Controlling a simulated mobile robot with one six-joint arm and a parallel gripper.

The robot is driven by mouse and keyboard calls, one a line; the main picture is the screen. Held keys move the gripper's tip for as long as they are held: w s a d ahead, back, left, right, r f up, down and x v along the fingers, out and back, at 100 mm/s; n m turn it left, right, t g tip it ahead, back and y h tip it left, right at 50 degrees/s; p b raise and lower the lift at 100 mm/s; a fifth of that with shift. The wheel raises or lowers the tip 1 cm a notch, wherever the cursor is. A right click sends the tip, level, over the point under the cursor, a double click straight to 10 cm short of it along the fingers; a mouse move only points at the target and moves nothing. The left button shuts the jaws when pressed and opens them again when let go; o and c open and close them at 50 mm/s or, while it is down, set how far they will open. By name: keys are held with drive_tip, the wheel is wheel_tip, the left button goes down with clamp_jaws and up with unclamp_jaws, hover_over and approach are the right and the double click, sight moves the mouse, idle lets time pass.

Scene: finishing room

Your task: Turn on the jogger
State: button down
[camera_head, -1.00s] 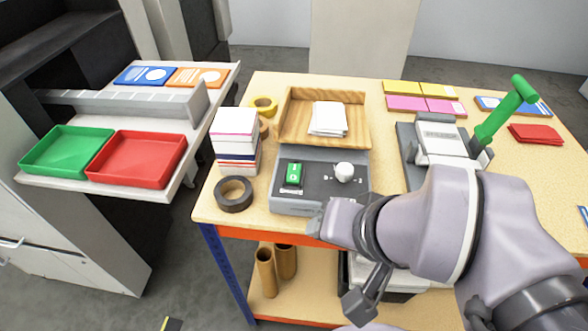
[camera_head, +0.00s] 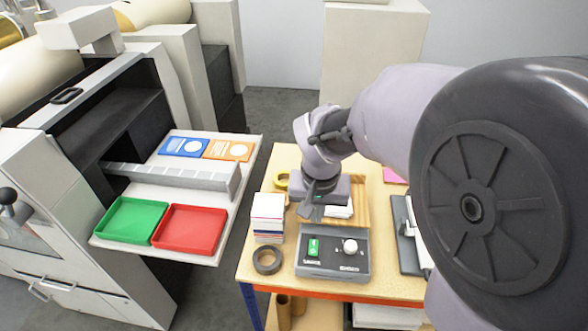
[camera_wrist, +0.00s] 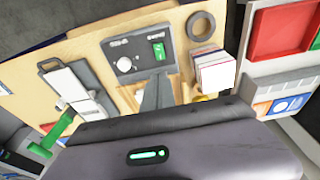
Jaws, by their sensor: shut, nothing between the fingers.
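The jogger (camera_head: 333,268) is a grey box with a dark sloping control panel at the front of the wooden table. Its green rocker switch (camera_head: 314,247) is on the panel's left and a white knob (camera_head: 350,246) on its right. A wooden tray (camera_head: 361,200) with white paper is behind the panel, partly hidden by my arm. My gripper (camera_head: 311,212) is shut and empty, pointing down above the tray, behind the switch. In the wrist view the switch (camera_wrist: 158,50) and knob (camera_wrist: 125,65) show upside down beyond my fingers (camera_wrist: 155,95). Whether the switch is pressed is unclear.
A tape roll (camera_head: 267,261) and a stack of pads (camera_head: 268,217) stand left of the jogger. Green (camera_head: 130,220) and red (camera_head: 189,230) trays sit on the machine's shelf at left.

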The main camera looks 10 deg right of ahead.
sight(314, 243)
drive_tip(key=f+b, duration=0.1)
drive_tip(key=f, duration=0.3)
drive_tip(key=w+f+b, duration=0.1)
drive_tip(key=f, duration=0.4)
drive_tip(key=w+f+b, duration=0.1)
drive_tip(key=f+b, duration=0.1)
drive_tip(key=f, duration=0.2)
drive_tip(key=shift+w+d+f, duration=0.25)
drive_tip(key=shift+d+f, duration=0.15)
drive_tip(key=shift+r, duration=0.1)
